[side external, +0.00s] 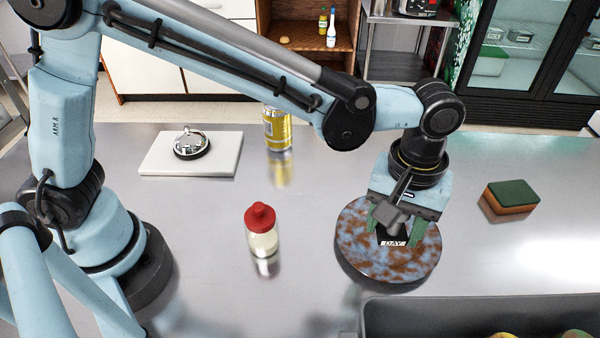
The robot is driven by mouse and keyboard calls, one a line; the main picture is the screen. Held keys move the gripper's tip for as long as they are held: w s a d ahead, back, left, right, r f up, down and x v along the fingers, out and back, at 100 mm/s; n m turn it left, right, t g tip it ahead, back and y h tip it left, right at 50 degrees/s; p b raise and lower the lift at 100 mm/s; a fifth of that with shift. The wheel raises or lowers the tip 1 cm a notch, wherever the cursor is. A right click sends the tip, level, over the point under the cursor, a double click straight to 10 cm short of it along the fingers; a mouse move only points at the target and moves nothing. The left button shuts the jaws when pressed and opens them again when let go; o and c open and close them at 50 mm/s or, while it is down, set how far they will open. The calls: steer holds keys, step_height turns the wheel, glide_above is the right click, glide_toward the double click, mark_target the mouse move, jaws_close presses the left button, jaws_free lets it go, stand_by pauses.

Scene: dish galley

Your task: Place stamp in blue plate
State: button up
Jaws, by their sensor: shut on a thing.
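The blue plate (362,258), round with rusty brown blotches, lies on the steel counter at right of centre. My gripper (396,226) points down over the plate, its green fingers on either side of the stamp. It is shut on the stamp (393,242), which is dark with a white label reading "DAY". The stamp is over the plate's middle; I cannot tell whether its base touches the plate. The fingers and gripper body hide part of the stamp and the plate's far side.
A red-capped bottle (262,236) stands left of the plate. A sponge (510,197) lies to the right. A dark grey bin (430,312) is at the front right. A yellow can (277,130) and a white board (157,158) with a round metal item (191,147) are farther back.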

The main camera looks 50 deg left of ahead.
steer(key=w+f, duration=0.1)
steer(key=w+a+f, duration=0.1)
steer(key=w, duration=0.1)
steer(key=w+a+f, duration=0.1)
steer(key=shift+w, duration=0.15)
steer(key=shift+w+f, duration=0.1)
steer(key=shift+f, duration=1.9)
steer(key=shift+f, duration=0.1)
steer(key=o, duration=1)
steer(key=shift+o, duration=0.2)
